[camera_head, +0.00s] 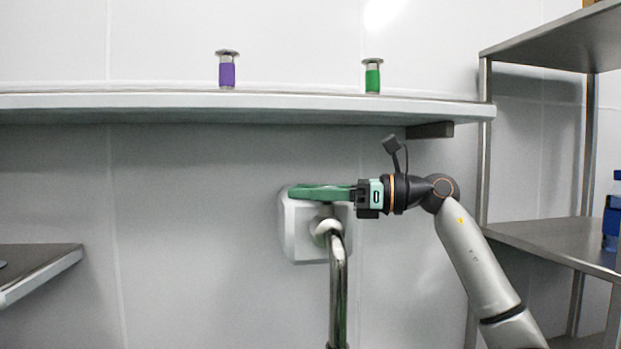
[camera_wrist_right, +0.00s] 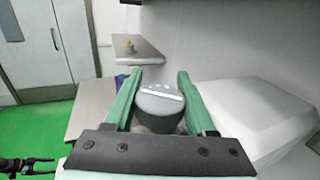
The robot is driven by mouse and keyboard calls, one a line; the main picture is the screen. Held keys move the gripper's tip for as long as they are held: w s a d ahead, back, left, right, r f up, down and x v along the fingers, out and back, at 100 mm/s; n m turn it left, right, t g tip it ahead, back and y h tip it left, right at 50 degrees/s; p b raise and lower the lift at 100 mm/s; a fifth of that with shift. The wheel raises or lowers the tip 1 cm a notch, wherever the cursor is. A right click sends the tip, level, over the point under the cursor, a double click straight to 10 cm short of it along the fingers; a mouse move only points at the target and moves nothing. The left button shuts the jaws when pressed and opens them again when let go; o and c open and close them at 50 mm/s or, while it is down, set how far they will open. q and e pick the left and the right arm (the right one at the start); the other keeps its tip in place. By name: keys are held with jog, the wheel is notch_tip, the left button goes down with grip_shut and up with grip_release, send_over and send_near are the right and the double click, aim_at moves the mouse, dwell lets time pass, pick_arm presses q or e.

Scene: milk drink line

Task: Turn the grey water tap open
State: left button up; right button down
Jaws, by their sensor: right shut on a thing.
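The grey water tap is a pale box-like body (camera_head: 300,245) on the wall below the long shelf, with a bent metal spout (camera_head: 338,285) going down from its front. My right gripper (camera_head: 300,192) reaches in from the right, its green fingers level across the top of the tap. In the right wrist view the fingers (camera_wrist_right: 160,76) stand on both sides of a round grey knob (camera_wrist_right: 158,104) with a pale bar marking on its face. The gripper is shut on this knob.
A long white shelf (camera_head: 180,103) runs above the arm, bearing a purple-banded item (camera_head: 227,73) and a green-banded item (camera_head: 372,78). A metal rack (camera_head: 560,240) with a blue bottle (camera_head: 612,215) stands right. A ledge (camera_head: 40,268) juts in at left. The wall between is clear.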

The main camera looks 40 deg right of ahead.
jog(key=shift+s+a+n+g+y+p, duration=0.15)
jog(key=shift+s+n+g+y+p, duration=0.2)
jog(key=shift+n+g+y, duration=0.95)
jog(key=shift+s+a+n+g+y+p, duration=0.2)
jog(key=shift+n+g+y+p, duration=0.3)
jog(key=shift+n+g, duration=0.9)
jog(key=shift+s+a+n+g+y+p, duration=0.25)
jog(key=shift+n+g+y, duration=0.65)
jog(key=shift+g, duration=1)
jog(key=shift+d, duration=0.1)
jog(key=shift+c, duration=1.2)
grip_release()
